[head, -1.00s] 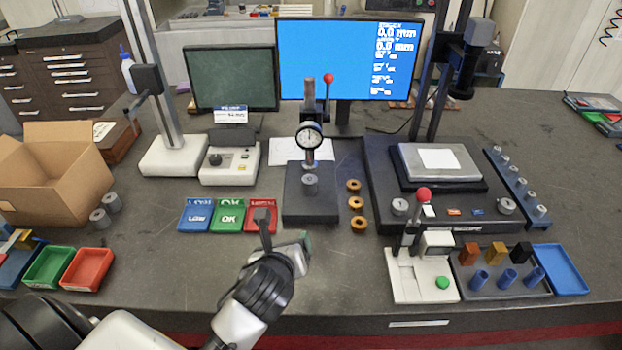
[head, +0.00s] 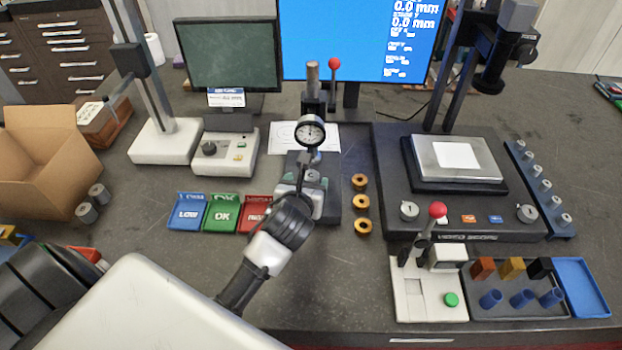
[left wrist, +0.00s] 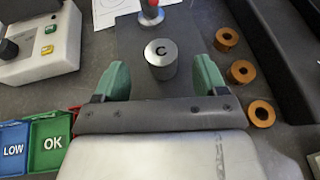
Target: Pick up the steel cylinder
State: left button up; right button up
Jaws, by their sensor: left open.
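A steel cylinder (left wrist: 161,58) marked "C" stands upright on the dark base plate (left wrist: 135,38) of the dial gauge stand. In the head view its top (head: 314,175) shows just below the dial gauge (head: 310,131), partly hidden by my gripper and wrist. My left gripper (left wrist: 160,78) is open, with green finger pads to either side of the cylinder's near side. The cylinder is slightly ahead, between the fingertip lines, with a visible gap on both sides. My right gripper is not in view.
Three brass rings (head: 361,202) stand right of the base plate. LOW (head: 188,213), OK (head: 222,214) and red trays lie to its left. Two more grey cylinders (head: 87,212) stand beside the cardboard box (head: 40,165). The gauge stand's column rises behind the cylinder.

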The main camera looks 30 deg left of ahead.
aim_at(311, 174)
pick_arm(q)
jog(key=p+x, duration=0.1)
jog(key=x, duration=0.3)
jog(key=shift+w+d, duration=0.1)
jog(key=shift+w, duration=0.05)
jog(key=shift+w+f, duration=0.25)
jog(key=shift+w, duration=0.15)
jog(key=shift+s, duration=0.1)
jog(key=c, duration=1.2)
jog(key=shift+r, duration=0.1)
jog(key=shift+c, duration=0.4)
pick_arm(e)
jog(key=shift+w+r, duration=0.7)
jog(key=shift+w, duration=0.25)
